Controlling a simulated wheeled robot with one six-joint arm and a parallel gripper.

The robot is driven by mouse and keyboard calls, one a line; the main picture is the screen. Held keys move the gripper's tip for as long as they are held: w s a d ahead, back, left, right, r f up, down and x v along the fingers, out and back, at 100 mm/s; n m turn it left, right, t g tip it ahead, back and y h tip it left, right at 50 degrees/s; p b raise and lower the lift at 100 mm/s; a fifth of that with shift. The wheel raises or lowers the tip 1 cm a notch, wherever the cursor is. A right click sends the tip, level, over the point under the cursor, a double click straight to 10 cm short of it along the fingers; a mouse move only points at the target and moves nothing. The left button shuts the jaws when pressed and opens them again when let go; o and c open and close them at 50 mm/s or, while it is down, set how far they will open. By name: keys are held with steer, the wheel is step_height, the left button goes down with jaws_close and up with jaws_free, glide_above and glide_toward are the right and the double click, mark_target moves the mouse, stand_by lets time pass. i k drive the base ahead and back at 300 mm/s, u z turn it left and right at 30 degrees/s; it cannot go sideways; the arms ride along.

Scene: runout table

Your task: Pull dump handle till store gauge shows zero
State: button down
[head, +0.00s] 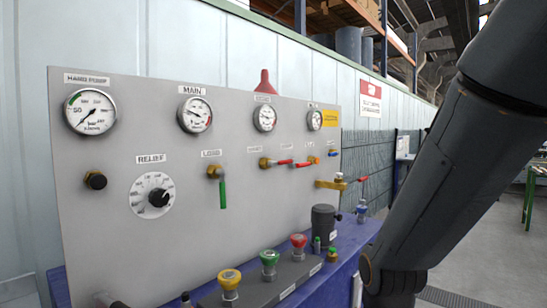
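A grey panel (110,235) carries four round gauges in a row. The left one is labelled HAND PUMP (91,111) and the second MAIN (195,115). The third gauge (265,118) and fourth gauge (315,120) have labels too small to read, so I cannot tell which is the store gauge or read its needle. A red-handled valve (283,162), a second red handle (304,164) and a brass valve with a red lever (360,179) sit on the right half. I cannot tell which is the dump handle. My gripper is out of view; only my dark arm shows at the right.
A green lever (223,193) hangs down under the LOAD label. A RELIEF dial (152,196) is at left. Yellow (229,279), green (269,258) and red (299,241) knobs stand in front of the panel on a blue bench (350,238). A black cylinder (324,221) stands behind them.

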mark_target(299, 165)
steer(key=u, duration=0.5)
steer(key=k, duration=1.1)
steer(key=u, duration=0.2)
steer(key=i, duration=0.3)
steer(key=z, duration=1.25)
steer(key=i, duration=1.25)
steer(key=u, duration=0.5)
steer(key=i, duration=0.65)
steer(key=u, duration=0.7)
